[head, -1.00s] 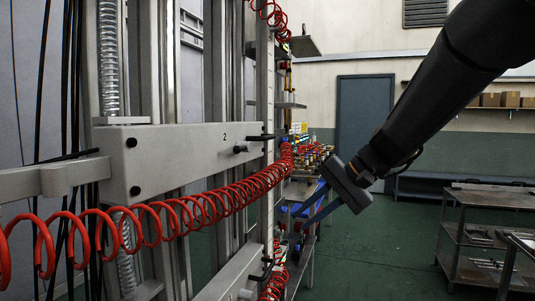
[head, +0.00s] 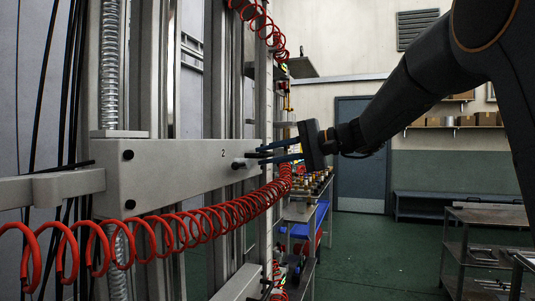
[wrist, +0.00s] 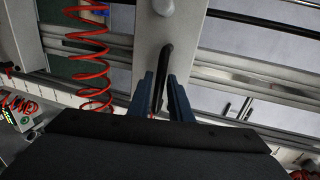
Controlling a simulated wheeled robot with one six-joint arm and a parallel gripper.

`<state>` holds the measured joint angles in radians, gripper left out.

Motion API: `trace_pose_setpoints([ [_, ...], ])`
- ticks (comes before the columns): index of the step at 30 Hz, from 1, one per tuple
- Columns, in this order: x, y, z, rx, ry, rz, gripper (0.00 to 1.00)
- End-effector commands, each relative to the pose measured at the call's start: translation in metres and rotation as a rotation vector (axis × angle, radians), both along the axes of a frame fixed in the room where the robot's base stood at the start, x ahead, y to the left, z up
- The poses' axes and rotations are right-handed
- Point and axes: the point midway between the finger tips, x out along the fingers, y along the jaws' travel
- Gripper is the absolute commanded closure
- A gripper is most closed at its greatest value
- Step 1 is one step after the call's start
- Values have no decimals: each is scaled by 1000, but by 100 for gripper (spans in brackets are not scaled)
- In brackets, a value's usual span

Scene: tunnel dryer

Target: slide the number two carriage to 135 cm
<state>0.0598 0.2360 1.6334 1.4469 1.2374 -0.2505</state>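The number two carriage (head: 175,172) is a pale grey block marked "2" on the vertical rails, at left centre of the head view. In the wrist view the carriage (wrist: 148,45) runs up the middle. A thin black lever (wrist: 161,82) on it lies between my fingers (wrist: 162,88), which stand apart with a narrow gap visible. I cannot read the scale numbers.
A red coiled hose (head: 165,232) hangs in front of the carriage and also shows in the wrist view (wrist: 88,60). Another carriage (head: 238,283) is below on the rails. A steel table (head: 480,220) stands at right. The green floor between is clear.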

Motion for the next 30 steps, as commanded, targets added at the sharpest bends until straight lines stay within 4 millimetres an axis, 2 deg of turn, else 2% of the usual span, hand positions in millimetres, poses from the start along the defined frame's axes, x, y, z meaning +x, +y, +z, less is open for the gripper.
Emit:
trace_pose_setpoints([
  [10, 2, 5, -2, 0, 0, 0, 82],
  [14, 2, 5, -2, -1, 0, 0, 100],
  [21, 2, 5, 0, -1, 0, 0, 100],
  [23, 2, 5, 7, 0, -1, 0, 100],
  [27, 2, 5, 37, 2, -6, -1, 100],
  [30, 2, 5, 52, 2, -6, -1, 100],
])
